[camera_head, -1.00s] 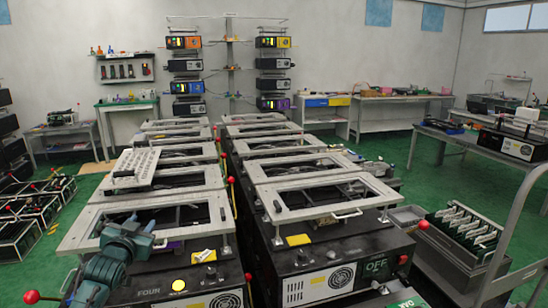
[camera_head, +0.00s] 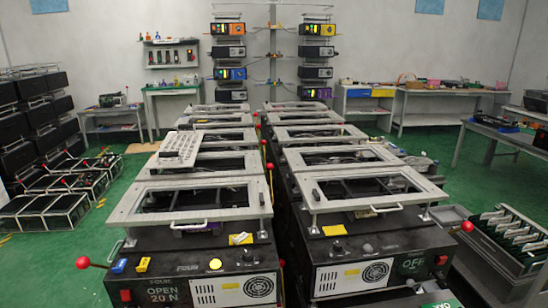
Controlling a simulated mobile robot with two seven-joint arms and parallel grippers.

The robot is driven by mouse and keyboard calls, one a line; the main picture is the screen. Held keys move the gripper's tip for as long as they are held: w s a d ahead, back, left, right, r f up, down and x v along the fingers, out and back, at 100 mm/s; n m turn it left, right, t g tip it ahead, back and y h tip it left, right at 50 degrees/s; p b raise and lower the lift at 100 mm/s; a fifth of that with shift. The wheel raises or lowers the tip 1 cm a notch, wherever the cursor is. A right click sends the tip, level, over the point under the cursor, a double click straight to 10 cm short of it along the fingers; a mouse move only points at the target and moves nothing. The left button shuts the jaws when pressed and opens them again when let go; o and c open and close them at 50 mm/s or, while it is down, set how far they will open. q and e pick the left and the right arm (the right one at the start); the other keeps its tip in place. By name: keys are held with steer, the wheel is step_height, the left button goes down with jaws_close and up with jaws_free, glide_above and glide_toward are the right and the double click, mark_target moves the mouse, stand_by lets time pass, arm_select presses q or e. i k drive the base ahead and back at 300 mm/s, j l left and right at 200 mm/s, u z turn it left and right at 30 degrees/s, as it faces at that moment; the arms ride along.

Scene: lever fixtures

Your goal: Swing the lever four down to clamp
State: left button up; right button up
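The fixture marked FOUR (camera_head: 187,268) stands at the front left, a black box with a pale frame plate on top. Its panel also reads OPEN 20 N. A lever with a red ball knob (camera_head: 83,262) sticks out at its left side, roughly level, with its rod running toward the box. A second red knob (camera_head: 269,166) shows on a rod that stands up at the box's right side. I cannot tell from the picture which knob is lever four's. Neither of my grippers is in view.
A matching fixture (camera_head: 368,275) marked OFF stands close on the right, with a red knob (camera_head: 467,226) at its right side. More fixtures run back in two rows. Low racks (camera_head: 60,215) stand at the left. Green floor (camera_head: 60,265) lies clear at the front left.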

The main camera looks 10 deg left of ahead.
mark_target(83, 263)
steer(key=k+j+u, duration=0.1)
steer(key=j+u, duration=0.15)
steer(key=j, duration=1)
steer(key=j+u, duration=0.3)
steer(key=j, duration=0.95)
